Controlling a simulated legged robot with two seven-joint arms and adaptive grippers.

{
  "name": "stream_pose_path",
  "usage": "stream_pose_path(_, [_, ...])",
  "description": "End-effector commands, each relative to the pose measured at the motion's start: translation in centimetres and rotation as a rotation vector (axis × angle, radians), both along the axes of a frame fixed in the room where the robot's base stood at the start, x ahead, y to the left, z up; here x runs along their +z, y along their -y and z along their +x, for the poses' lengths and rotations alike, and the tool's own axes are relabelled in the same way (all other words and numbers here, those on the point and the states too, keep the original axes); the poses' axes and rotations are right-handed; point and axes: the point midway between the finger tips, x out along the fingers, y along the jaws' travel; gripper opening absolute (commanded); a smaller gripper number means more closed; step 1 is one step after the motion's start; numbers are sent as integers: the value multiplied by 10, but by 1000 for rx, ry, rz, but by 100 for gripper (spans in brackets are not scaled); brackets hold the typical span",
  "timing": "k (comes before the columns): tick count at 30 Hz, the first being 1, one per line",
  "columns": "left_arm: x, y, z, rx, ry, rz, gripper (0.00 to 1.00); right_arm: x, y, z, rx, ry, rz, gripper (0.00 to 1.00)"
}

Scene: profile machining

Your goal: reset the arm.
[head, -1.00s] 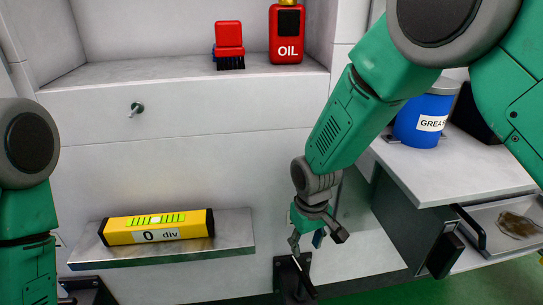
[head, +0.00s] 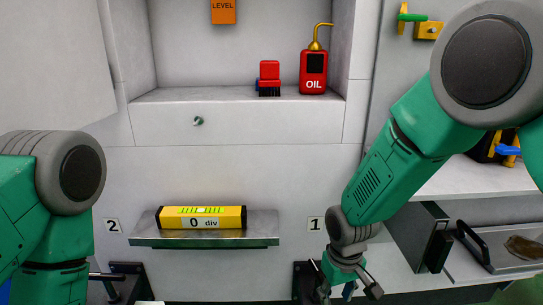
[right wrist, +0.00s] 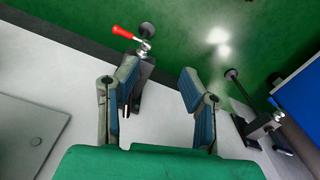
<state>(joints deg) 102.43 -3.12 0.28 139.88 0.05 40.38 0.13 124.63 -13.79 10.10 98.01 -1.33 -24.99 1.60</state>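My right arm reaches down from the upper right in the head view. Its gripper (head: 348,285) hangs low, in front of the black bracket below the sign 1. In the right wrist view the same gripper (right wrist: 158,92) has its two blue-padded fingers apart, with nothing between them. My left arm shows at the left edge of the head view, but its gripper is not visible there.
A yellow level (head: 215,217) lies on the metal shelf (head: 160,241). A red oil can (head: 313,75) and a red brush (head: 269,74) stand in the niche above. An open drawer (head: 482,262) is at the right.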

Motion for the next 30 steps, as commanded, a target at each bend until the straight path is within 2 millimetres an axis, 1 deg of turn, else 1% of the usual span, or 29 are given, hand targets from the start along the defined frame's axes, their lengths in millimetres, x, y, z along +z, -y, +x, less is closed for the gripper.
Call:
stream_pose_path(1, [2,0,1,0,2,0,34,-7,5,-7,-8,-7,1,36])
stream_pose_path(5, [4,0,1,0,4,0,34,-25,16,-22,-25,-5,9,36])
stream_pose_path(8, [6,0,1,0,4,0,34,-39,26,-38,-40,-2,15,36])
stream_pose_path(11, [9,0,1,0,3,0,34,-55,39,-60,-60,0,19,36])
stream_pose_path(14, [12,0,1,0,3,0,34,-71,53,-86,-85,3,25,36])
stream_pose_path(17, [16,0,1,0,2,0,34,-87,72,-122,-116,6,27,36])
stream_pose_path(19, [20,0,1,0,2,0,34,-96,86,-153,-140,8,27,36])
stream_pose_path(20, [21,0,1,0,2,0,34,-99,93,-168,-153,8,25,36])
stream_pose_path(21, [23,0,1,0,2,0,34,-101,102,-189,-169,11,23,36])
stream_pose_path(24, [28,0,1,0,2,0,34,-100,121,-236,-205,22,13,36])
stream_pose_path(27, [30,0,1,0,2,0,34,-95,133,-266,-227,33,5,36])
stream_pose_path(30, [31,0,1,0,2,0,34,-91,139,-279,-237,43,-1,36])
